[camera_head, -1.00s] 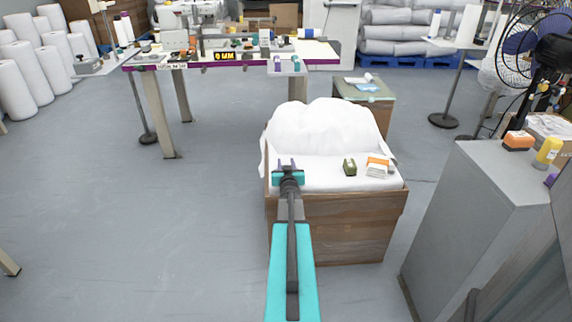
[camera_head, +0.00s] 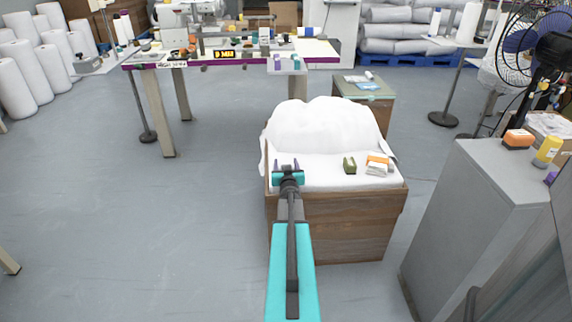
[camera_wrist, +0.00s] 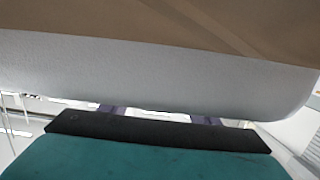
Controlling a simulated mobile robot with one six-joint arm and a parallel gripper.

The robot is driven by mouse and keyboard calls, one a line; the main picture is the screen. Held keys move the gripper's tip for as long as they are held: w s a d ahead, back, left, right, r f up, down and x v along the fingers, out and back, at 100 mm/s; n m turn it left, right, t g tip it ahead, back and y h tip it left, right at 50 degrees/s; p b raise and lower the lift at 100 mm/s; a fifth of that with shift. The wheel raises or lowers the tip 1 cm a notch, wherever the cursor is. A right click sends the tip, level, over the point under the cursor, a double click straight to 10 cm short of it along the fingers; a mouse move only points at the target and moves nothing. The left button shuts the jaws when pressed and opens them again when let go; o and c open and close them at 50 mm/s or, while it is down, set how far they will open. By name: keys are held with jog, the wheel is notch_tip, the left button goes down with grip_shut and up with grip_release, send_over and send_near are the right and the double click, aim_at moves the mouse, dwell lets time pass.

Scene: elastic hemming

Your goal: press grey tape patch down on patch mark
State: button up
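My gripper (camera_head: 287,164) is over the left front part of the white cloth in a wooden crate (camera_head: 340,225). Its two purple fingers stand apart, with nothing clearly seen between them. In the wrist view the finger bases (camera_wrist: 160,113) show behind a black bar, mostly hidden. A broad pale grey band (camera_wrist: 150,72) with a brown surface above it crosses that view close to the camera; I cannot tell what it is. I cannot make out the grey tape patch or the patch mark in either view.
A green block (camera_head: 349,164) and an orange-and-white box (camera_head: 377,164) sit on the cloth (camera_head: 325,130), right of my gripper. A grey cabinet (camera_head: 480,220) stands at the right. A sewing table (camera_head: 235,52) is behind.

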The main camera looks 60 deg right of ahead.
jog(key=shift+s+a, duration=0.1)
jog(key=shift+v, duration=6.75)
